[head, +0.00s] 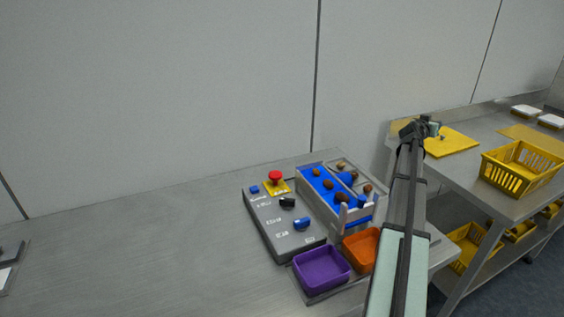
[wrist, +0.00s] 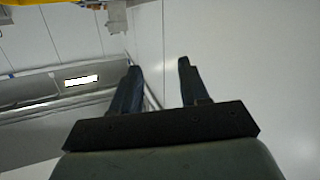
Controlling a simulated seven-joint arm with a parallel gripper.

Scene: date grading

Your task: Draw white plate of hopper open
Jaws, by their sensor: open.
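My gripper (head: 432,128) is at the far end of my raised arm, in front of the right-hand bench in the head view. In the wrist view its two dark fingers (wrist: 160,68) stand apart with nothing between them. A grey sorting unit (head: 302,180) with blue lanes and brown dates (head: 328,184) stands on the table, left of and below my gripper in the head view. I cannot clearly make out the hopper or its white plate; my arm covers part of the area right of the unit.
A grey control box (head: 262,222) with a red button (head: 275,175) is left of the unit. A purple tray (head: 321,268) and an orange tray (head: 361,248) sit in front. Yellow baskets (head: 522,167) are on the right-hand bench. The table's left side is mostly clear.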

